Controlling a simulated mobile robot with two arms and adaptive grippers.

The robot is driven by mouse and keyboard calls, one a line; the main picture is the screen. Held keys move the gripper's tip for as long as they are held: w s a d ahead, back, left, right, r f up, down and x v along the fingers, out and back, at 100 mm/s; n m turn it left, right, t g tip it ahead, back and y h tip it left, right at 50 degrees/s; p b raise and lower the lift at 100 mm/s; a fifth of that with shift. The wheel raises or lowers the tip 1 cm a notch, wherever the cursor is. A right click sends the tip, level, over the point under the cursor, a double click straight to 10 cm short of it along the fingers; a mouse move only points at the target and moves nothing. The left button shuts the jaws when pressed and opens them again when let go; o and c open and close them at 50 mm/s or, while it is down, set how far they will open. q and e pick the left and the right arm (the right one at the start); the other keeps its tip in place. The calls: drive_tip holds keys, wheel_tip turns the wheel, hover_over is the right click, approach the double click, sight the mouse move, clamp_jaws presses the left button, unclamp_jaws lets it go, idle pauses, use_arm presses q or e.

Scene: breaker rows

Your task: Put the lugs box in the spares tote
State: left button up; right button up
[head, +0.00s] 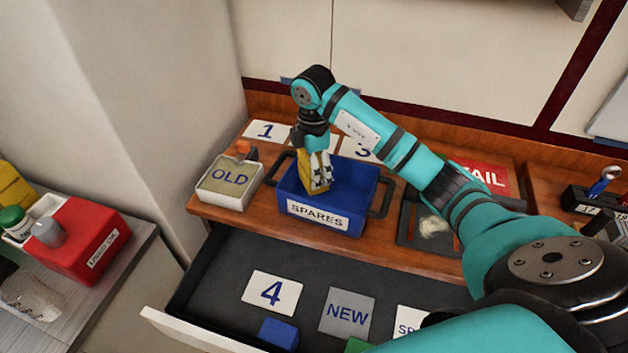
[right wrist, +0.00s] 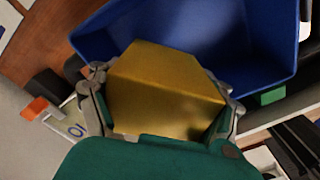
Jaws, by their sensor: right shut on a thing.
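A yellow box (head: 305,171), which I take to be the lugs box, is held in my right gripper (head: 319,172). The right gripper is shut on it, with a finger on each side of the box (right wrist: 165,90) in the right wrist view. The blue spares tote (head: 350,218), labelled SPARES, stands on the wooden bench. The box and fingers are over the tote's opening, towards its left side. I cannot tell whether the box touches the tote's floor. The tote also shows in the right wrist view (right wrist: 265,55). My left gripper is not in view.
A tray labelled OLD (head: 230,183) stands just left of the tote, and a dark tray (head: 437,234) to its right. Below is an open drawer with a 4 card (head: 272,292), a NEW card (head: 347,313) and a blue block (head: 279,333). A red bin (head: 86,240) is far left.

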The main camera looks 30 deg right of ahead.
drive_tip(key=shift+f, duration=0.4)
drive_tip(key=shift+w+f, duration=0.15)
drive_tip(key=shift+f, duration=0.2)
wheel_tip(320, 180, down, 4)
drive_tip(key=shift+w+r+p, duration=0.15)
drive_tip(key=shift+r+p, duration=0.05)
drive_tip(key=shift+p, duration=0.25)
drive_tip(key=o, duration=1.1)
drive_tip(key=shift+f, duration=0.1)
drive_tip(key=shift+o, duration=0.8)
drive_tip(key=shift+r, duration=0.6)
wheel_tip(320, 180, up, 10)
drive_tip(key=shift+f+b, duration=0.1)
drive_tip(key=shift+b, duration=0.85)
drive_tip(key=shift+r, duration=0.6)
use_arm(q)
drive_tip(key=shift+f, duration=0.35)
